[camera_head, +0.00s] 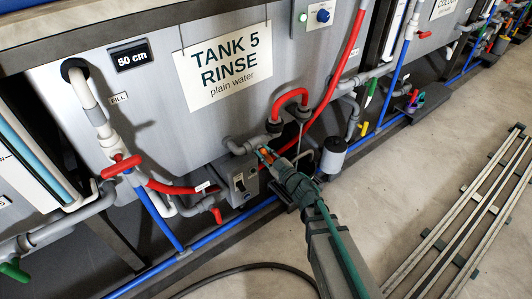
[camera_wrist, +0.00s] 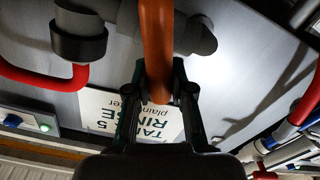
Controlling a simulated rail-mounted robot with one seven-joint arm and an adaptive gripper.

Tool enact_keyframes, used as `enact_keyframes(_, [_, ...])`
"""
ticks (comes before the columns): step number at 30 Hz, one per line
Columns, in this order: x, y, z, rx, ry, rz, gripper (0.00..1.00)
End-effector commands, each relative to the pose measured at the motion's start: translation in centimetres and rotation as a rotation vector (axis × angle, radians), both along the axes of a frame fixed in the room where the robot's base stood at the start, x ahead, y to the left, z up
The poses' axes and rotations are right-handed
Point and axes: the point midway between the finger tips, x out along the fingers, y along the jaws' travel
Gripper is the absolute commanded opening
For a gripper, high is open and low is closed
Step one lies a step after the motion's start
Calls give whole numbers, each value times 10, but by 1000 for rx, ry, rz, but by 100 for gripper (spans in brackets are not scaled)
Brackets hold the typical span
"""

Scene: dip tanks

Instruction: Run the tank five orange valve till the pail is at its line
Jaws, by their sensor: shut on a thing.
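The tank 5 (camera_head: 150,150) is a grey tank with a sign reading "TANK 5 RINSE plain water" (camera_head: 224,68). The orange valve handle (camera_head: 265,155) is low on its front, below the sign, mostly covered by my gripper. In the wrist view the orange handle (camera_wrist: 157,40) runs from the top edge down between the fingers. My gripper (camera_head: 268,153) is shut on it; its dark fingers also show in the wrist view (camera_wrist: 157,100), one on each side of the handle. I cannot make out a pail or its line in either view.
A red-handled fill valve (camera_head: 122,166) is at left, and a small red handle (camera_head: 217,215) sits low. A red hose (camera_head: 330,90) loops down beside the orange valve. A grey cylinder (camera_head: 333,157) stands to its right. Slatted rails (camera_head: 470,215) lie on the floor, with bare floor between.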

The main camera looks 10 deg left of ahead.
Motion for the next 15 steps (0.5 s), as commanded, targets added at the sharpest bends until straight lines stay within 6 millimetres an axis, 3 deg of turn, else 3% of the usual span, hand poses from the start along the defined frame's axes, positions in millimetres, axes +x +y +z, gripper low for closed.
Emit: enact_keyframes(15, [-4,3,-3,-145,-159,1,0])
